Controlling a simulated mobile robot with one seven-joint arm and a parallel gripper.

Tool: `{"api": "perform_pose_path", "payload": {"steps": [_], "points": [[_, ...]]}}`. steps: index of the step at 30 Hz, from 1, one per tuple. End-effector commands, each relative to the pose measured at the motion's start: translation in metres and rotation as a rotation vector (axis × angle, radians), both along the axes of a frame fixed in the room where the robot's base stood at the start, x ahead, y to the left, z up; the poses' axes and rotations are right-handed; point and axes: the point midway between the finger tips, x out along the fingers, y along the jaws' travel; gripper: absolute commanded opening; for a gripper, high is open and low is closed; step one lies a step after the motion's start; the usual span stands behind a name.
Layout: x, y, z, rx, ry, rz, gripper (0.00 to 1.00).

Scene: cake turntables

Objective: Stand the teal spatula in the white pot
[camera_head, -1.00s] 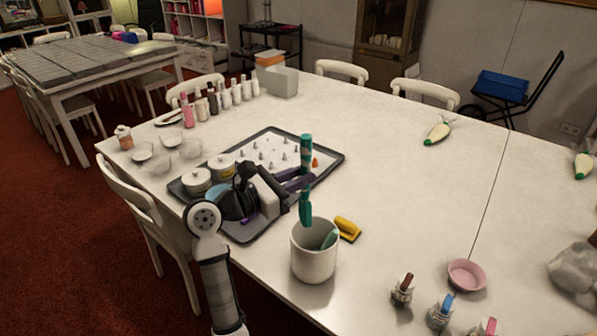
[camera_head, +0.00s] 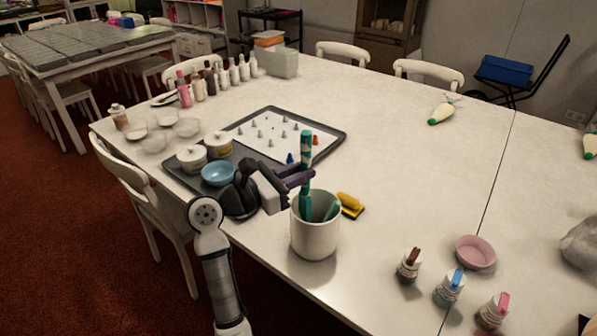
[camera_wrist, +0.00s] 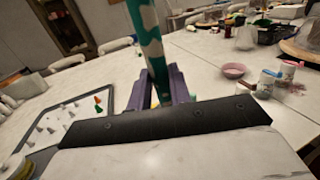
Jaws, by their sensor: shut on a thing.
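The teal spatula (camera_head: 306,150) stands nearly upright, its handle patterned in teal and pale patches. Its lower end is inside the mouth of the white pot (camera_head: 315,238), near the left of the rim; whether it touches the bottom is hidden. My gripper (camera_head: 303,178) is shut on the spatula above the rim, coming from the left. In the wrist view the purple fingers (camera_wrist: 166,88) are on either side of the spatula (camera_wrist: 146,32). A second teal piece (camera_head: 331,210) leans inside the pot at the right.
A dark tray (camera_head: 338,133) with a white sheet of small cones, tubs and a blue bowl (camera_head: 219,174) lies behind my gripper. A yellow-handled tool (camera_head: 349,203) lies just right of the pot. A pink bowl (camera_head: 475,252) and several small bottles stand at right. The table centre is clear.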

Motion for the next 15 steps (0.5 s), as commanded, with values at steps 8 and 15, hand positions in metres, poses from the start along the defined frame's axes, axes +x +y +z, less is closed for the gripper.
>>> {"api": "perform_pose_path", "payload": {"steps": [8,15], "points": [[0.000,0.000,-0.026,0.000,0.000,0.000,0.00],[0.000,0.000,-0.037,0.000,0.000,0.000,0.00]]}}
